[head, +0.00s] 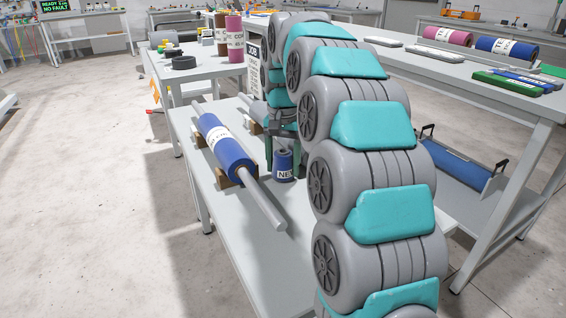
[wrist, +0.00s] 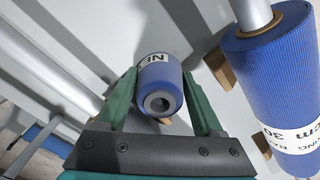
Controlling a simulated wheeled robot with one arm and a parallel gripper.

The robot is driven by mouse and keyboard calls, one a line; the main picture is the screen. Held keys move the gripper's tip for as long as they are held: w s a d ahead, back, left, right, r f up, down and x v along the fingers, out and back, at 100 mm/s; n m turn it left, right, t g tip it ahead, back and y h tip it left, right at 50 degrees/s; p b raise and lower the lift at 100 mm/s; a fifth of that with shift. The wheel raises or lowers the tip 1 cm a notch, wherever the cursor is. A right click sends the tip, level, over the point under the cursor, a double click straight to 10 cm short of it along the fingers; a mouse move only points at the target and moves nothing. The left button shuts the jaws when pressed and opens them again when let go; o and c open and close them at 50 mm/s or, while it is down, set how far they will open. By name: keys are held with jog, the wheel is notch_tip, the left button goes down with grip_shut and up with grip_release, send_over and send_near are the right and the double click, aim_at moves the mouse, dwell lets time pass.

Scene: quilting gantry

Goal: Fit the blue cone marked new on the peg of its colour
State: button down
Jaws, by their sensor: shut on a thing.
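The blue cone marked NEW (head: 284,167) is between the green fingers of my gripper (head: 282,158), above or on the front table; I cannot tell whether its base touches the top. In the wrist view the cone (wrist: 158,72) shows its white NEW label and its grey end with a dark hole. My gripper (wrist: 160,82) is shut on it, one finger on each side. I cannot make out a blue peg in either view; my arm hides part of the table behind.
A blue roll (head: 228,153) on a metal bar lies in wooden cradles left of the cone, close beside my gripper. A white JOB card (head: 254,72) stands behind. Brown and pink cones (head: 235,40) stand on the back-left table. The front table's near part (head: 262,245) is clear.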

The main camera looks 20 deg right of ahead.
aim_at(283, 151)
jog(key=shift+c, duration=0.2)
grip_release()
jog(key=shift+f, duration=0.1)
jog(key=shift+r, duration=3.95)
